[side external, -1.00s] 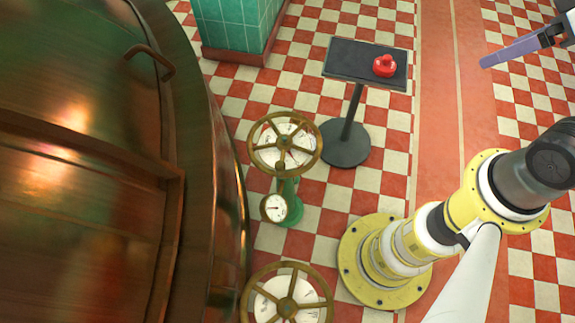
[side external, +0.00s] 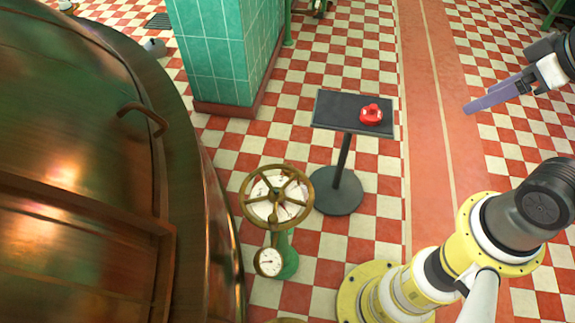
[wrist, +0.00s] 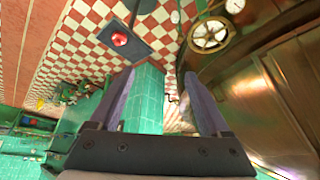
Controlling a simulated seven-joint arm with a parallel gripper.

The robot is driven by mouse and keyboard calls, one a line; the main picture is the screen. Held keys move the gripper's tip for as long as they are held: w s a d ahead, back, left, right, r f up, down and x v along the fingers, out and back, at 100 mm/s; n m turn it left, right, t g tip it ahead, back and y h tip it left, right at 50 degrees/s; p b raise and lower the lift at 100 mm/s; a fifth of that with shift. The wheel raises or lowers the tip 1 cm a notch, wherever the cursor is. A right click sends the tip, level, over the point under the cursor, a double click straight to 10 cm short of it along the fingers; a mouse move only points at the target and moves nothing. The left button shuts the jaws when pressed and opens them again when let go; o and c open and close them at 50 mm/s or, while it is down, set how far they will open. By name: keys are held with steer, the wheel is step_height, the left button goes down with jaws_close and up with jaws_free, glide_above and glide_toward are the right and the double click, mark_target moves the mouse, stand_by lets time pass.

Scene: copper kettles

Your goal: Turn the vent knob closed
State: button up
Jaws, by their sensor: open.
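A red knob (side external: 371,114) sits on the black top of a stand (side external: 330,112) in the side external view. It also shows in the wrist view (wrist: 119,39), above and left of the fingertips. I take it for the vent knob, though no label is readable. My gripper (side external: 468,107) is at the upper right of the side external view, its purple fingers pointing left, apart from the knob. In the wrist view my gripper (wrist: 160,76) has its two fingers spread wide with nothing between them.
A brass handwheel (side external: 277,196) on a green post with a small gauge (side external: 269,262) stands left of the stand. A large copper kettle (side external: 75,180) fills the left side. A green tiled pillar (side external: 210,60) rises behind. Checkered floor is open between stand and arm.

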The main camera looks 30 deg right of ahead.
steer(key=w+r+n+t, duration=0.1)
steer(key=w+r, duration=0.5)
steer(key=n+g, duration=0.5)
steer(key=g, duration=0.2)
glide_above(287, 164)
steer(key=s, duration=0.1)
step_height(287, 164, down, 47)
steer(key=f, duration=1.2)
steer(key=shift+a+f, duration=0.2)
steer(key=shift+f, duration=0.2)
